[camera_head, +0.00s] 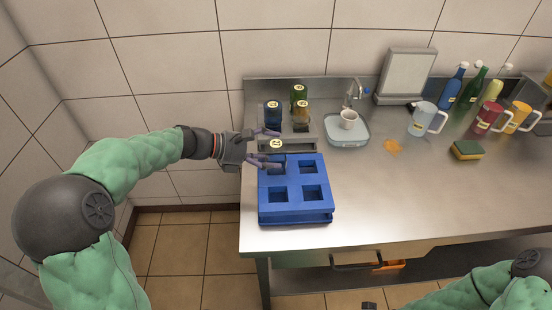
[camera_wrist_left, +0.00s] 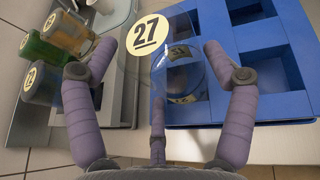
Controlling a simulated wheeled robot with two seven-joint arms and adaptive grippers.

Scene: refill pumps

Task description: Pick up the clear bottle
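The clear bottle (camera_wrist_left: 182,78) is see-through, with a cream round top marked 27. It stands upright at the back left corner of the blue rack (camera_head: 297,215), and its numbered top (camera_head: 277,144) shows in the head view. My left gripper (camera_head: 272,148) is open, with its purple fingers spread on both sides of the bottle. In the left wrist view, a gap shows between the bottle and the left finger; contact at the right finger is unclear. The bottle's base is partly hidden.
Blue (camera_head: 273,112), green (camera_head: 299,95) and amber (camera_head: 301,117) bottles stand close behind, by a grey tray (camera_head: 300,145). A cup (camera_head: 348,119) sits on a pale tray. Jugs, a sponge (camera_head: 467,150) and an orange spill (camera_head: 392,147) lie right. The front right counter is clear.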

